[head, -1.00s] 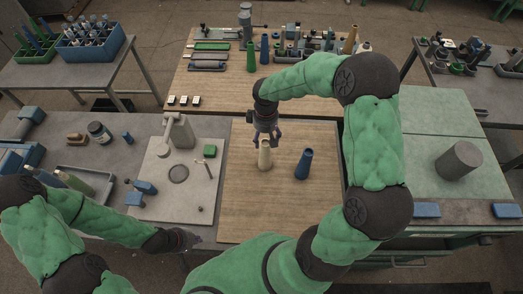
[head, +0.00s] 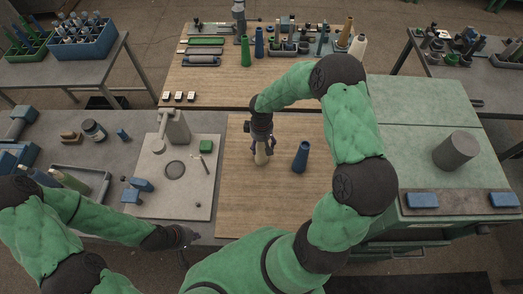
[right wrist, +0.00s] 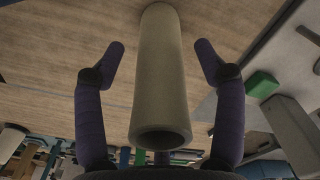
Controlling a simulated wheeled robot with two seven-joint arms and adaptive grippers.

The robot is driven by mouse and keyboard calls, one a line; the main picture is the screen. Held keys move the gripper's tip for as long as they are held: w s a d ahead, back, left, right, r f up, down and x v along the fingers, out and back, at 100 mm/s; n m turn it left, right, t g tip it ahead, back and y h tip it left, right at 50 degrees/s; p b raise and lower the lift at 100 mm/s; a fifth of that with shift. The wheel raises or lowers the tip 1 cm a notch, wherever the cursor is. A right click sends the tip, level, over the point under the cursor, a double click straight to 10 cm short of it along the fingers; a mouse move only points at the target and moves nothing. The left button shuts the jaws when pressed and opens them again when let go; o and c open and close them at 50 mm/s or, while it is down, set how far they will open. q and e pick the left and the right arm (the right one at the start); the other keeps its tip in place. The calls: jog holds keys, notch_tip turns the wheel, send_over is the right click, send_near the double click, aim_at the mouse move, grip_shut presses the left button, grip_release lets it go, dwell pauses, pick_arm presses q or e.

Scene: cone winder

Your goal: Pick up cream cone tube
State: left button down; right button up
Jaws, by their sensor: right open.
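The cream cone tube (head: 261,156) stands on the wooden board in the middle of the head view. In the right wrist view the tube (right wrist: 160,75) lies between the two fingers, its open end toward the camera. My right gripper (head: 263,143) is open around the tube's upper part; in the right wrist view its fingers (right wrist: 162,62) stand apart on both sides, with a gap to the tube on each side. My left gripper (head: 190,236) is low at the left, near the grey table's front edge; its fingers are too small to read.
A blue cone tube (head: 301,157) stands on the board (head: 245,215) just right of the cream one. A light plate with a grey device (head: 176,128) and a green block (head: 206,146) lies to the left. More cones stand on the back table. The board's front is clear.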

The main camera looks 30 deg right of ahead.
jog(key=c, duration=1.1)
jog(key=shift+c, duration=0.2)
notch_tip(320, 180, up, 3)
jog(key=shift+r, duration=0.15)
jog(key=s+a+r, duration=0.6)
jog(key=a+r, duration=0.3)
jog(key=a, duration=0.3)
jog(key=shift+a+r, duration=0.3)
jog(key=shift+r, duration=0.1)
jog(key=shift+s+f, duration=0.1)
